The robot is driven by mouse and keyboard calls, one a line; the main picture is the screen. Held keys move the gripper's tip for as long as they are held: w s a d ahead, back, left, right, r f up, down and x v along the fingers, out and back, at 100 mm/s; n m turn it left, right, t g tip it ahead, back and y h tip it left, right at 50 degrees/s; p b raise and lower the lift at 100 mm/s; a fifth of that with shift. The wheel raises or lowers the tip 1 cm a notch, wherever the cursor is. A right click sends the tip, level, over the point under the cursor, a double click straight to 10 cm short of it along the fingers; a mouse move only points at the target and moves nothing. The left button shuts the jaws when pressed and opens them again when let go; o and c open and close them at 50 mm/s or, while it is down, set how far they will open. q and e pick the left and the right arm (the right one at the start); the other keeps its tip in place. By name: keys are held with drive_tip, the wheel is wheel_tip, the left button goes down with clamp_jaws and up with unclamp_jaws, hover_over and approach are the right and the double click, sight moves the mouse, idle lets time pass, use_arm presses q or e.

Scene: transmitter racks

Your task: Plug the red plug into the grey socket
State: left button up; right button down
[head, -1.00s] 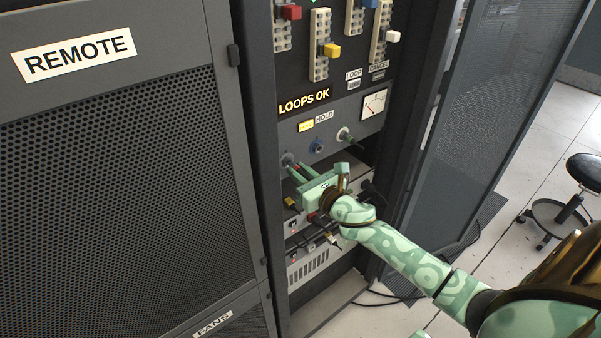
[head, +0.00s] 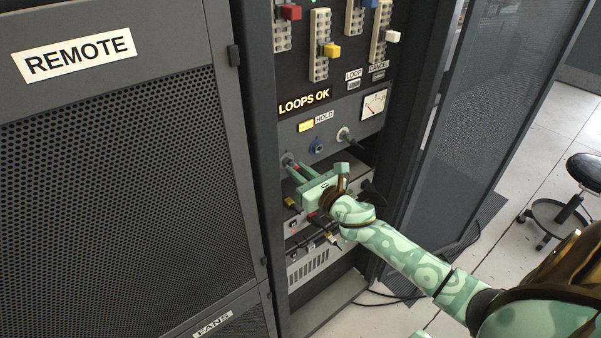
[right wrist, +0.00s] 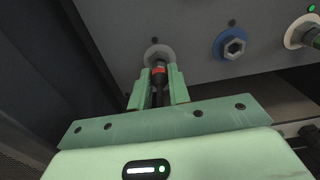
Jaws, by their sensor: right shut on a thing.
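The grey socket (right wrist: 155,52) is a hex fitting with a grey ring on the panel, and it also shows at the panel's left in the head view (head: 287,159). The red plug (right wrist: 158,77) has a red band and a dark body. My right gripper (right wrist: 161,88) is shut on it, with one green finger on each side. The gripper also shows in front of the panel in the head view (head: 296,170). The plug's front end is at the socket's mouth, in line with it. How deep it sits is hidden. My left gripper is out of view.
A blue socket (right wrist: 230,44) is to the right of the grey one. Further right, a white socket (right wrist: 300,32) holds a dark plug. Below the panel are shelf units with cables and a yellow plug (head: 290,202). A mesh rack door (head: 120,190) stands at left.

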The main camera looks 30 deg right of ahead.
drive_tip(key=shift+w, duration=0.5)
drive_tip(key=c, duration=1.2)
unclamp_jaws()
drive_tip(key=shift+c, duration=0.2)
drive_tip(key=s+d+b, duration=0.1)
drive_tip(key=s, duration=1.5)
drive_tip(key=shift+s, duration=0.15)
drive_tip(key=shift+d, duration=0.1)
